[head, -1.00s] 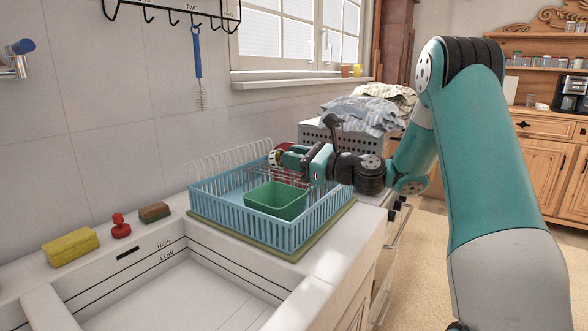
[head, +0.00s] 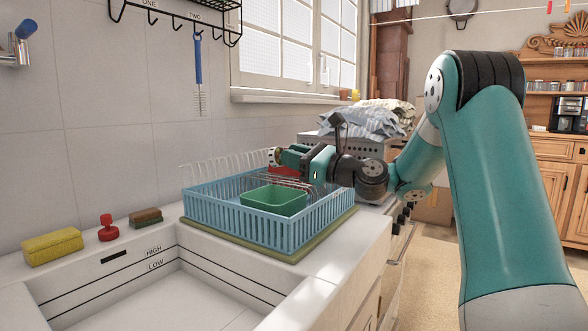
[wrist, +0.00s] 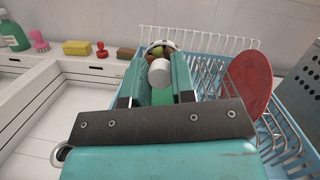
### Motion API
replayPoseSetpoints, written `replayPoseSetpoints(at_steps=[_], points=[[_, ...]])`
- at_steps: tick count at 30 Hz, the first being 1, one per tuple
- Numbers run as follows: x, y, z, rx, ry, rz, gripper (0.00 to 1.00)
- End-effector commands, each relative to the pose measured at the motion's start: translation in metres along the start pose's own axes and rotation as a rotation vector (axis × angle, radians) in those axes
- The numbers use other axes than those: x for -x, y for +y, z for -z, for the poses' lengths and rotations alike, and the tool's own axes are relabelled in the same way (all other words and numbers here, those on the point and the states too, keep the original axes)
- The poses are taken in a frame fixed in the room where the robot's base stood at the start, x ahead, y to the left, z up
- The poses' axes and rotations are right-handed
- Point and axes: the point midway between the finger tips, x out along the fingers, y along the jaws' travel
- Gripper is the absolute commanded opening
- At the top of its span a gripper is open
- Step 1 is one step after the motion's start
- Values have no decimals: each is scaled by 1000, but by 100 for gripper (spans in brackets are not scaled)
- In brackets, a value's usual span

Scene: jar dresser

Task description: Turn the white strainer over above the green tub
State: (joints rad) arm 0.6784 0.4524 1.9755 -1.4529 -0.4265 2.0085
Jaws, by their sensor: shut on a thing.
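My gripper (head: 292,156) is over the dish rack in the head view, its arm coming in from the right. In the wrist view its teal fingers (wrist: 162,84) are shut on the white handle of the strainer (wrist: 159,73). The strainer's round bowl lies just beyond the fingertips and holds several small red, green and brown pieces. In the head view the strainer is small and mostly hidden by the gripper. The green tub (head: 274,200) sits in the rack, below and in front of the gripper. A green patch between the fingers in the wrist view seems to be the tub.
The blue dish rack (head: 240,228) stands on a green mat beside the sink. A red plate (wrist: 250,82) stands in it, right of the gripper in the wrist view. A yellow sponge (head: 52,247), red stamp-like brush (head: 108,230) and brown sponge (head: 146,217) line the sink's back edge.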

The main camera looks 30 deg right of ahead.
Motion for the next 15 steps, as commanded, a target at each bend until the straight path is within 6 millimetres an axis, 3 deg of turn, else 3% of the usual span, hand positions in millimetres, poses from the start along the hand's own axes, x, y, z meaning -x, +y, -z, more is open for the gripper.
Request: replayPoseSetpoints(at_steps=[15], points=[[3, 2, 10, 10, -81, 22, 1]])
